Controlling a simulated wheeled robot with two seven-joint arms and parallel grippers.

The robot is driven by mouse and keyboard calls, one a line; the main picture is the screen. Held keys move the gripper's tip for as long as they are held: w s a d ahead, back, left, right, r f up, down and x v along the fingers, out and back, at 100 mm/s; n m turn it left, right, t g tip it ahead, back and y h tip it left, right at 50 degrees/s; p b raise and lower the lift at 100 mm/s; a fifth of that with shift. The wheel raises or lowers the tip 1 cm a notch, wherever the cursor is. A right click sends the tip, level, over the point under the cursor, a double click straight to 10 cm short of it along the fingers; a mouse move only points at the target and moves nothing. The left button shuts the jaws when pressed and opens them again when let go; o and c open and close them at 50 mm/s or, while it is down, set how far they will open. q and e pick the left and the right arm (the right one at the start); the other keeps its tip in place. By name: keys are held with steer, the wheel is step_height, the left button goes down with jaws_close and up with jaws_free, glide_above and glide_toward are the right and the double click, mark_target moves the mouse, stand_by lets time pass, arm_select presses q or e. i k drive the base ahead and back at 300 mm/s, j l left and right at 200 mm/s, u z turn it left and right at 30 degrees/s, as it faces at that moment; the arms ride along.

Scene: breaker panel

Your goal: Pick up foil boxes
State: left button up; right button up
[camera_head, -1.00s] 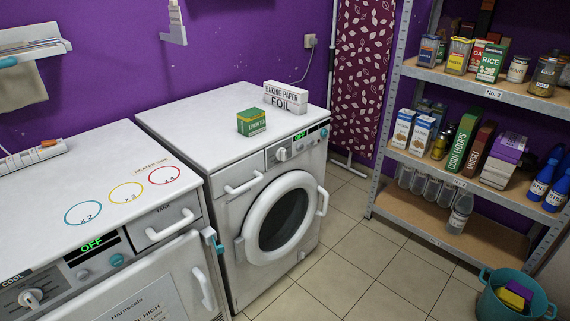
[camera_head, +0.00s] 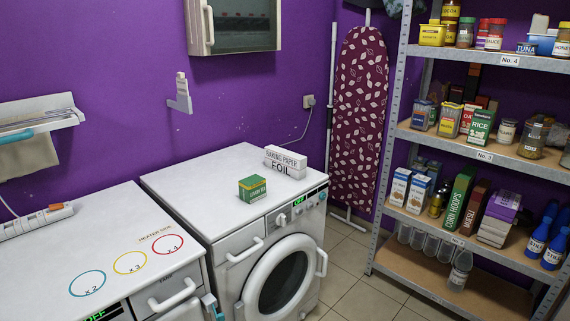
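A white box labelled FOIL (camera_head: 284,170) lies on top of the white front-loading washing machine (camera_head: 214,205), near its back right. A white box labelled BAKING PAPER (camera_head: 286,156) rests on top of the foil box. A small green and yellow box (camera_head: 252,188) stands on the same machine top, left of and nearer than the foil box. Only one foil box can be made out. Neither gripper shows in the head view.
A metal shelf rack (camera_head: 495,156) with jars, boxes and bottles stands at the right. A second white appliance (camera_head: 60,252) with coloured circles stands at the left. An ironing board (camera_head: 358,118) leans at the back wall. A wall cabinet (camera_head: 235,24) hangs above.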

mark_target(290, 163)
steer(key=i+l, duration=0.25)
steer(key=i, duration=0.2)
steer(key=i+l, duration=0.55)
steer(key=i, duration=0.3)
steer(key=i+l+z, duration=0.1)
steer(key=i+l, duration=0.45)
steer(key=i, duration=0.3)
